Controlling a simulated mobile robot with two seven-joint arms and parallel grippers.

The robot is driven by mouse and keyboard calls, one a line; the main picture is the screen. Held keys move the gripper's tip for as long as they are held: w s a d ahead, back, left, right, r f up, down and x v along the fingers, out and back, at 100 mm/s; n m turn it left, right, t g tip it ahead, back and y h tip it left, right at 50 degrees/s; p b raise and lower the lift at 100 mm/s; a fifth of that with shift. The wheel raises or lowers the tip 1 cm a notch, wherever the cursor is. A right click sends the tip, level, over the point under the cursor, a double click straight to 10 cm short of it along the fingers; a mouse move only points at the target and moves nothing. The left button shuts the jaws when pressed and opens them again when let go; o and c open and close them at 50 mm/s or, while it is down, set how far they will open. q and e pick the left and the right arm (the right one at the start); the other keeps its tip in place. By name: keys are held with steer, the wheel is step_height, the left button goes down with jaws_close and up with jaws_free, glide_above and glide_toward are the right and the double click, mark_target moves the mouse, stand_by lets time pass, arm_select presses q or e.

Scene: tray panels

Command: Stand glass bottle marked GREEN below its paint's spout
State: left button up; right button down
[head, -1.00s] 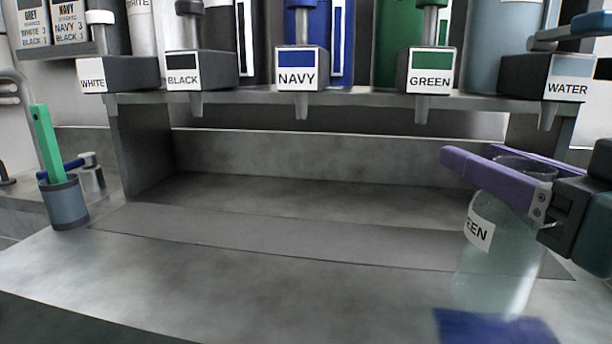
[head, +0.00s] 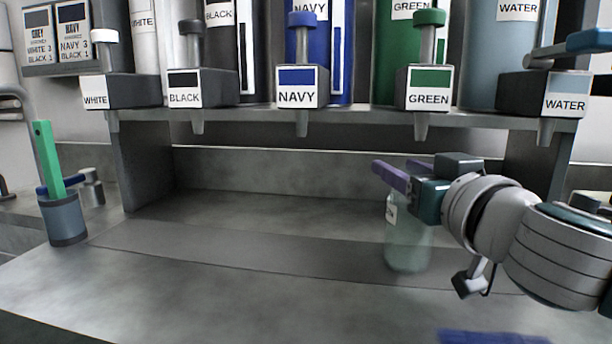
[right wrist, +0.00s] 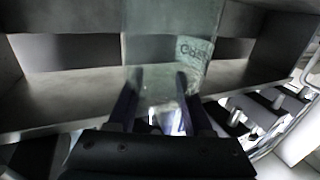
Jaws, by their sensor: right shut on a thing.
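The glass bottle marked GREEN (head: 409,244) is upright in the head view, at the right of the counter under the shelf. My right gripper (head: 403,172) is shut on its upper part. In the right wrist view the bottle (right wrist: 170,50) shows between the two purple fingers of my right gripper (right wrist: 160,92), with part of its label visible. The GREEN dispenser (head: 428,89) is on the shelf with its spout (head: 421,127) above and slightly right of the bottle. Whether the bottle's base touches the counter is unclear. My left gripper is out of view.
WHITE (head: 115,91), BLACK (head: 198,89), NAVY (head: 297,87) and WATER (head: 553,94) dispensers share the shelf (head: 350,122). A cup (head: 64,219) with a green stick stands at left. A blue item (head: 492,337) lies at the front right. The counter's middle is clear.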

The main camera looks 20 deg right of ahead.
steer(key=shift+f, duration=0.1)
steer(key=shift+c, duration=1.6)
jaws_free()
steer(key=shift+f, duration=0.15)
steer(key=shift+r, duration=0.2)
steer(key=s+a, duration=0.1)
steer(key=s, duration=1.1)
steer(key=shift+a+b, duration=0.35)
steer(key=shift+a, duration=0.05)
steer(key=shift+w, duration=0.1)
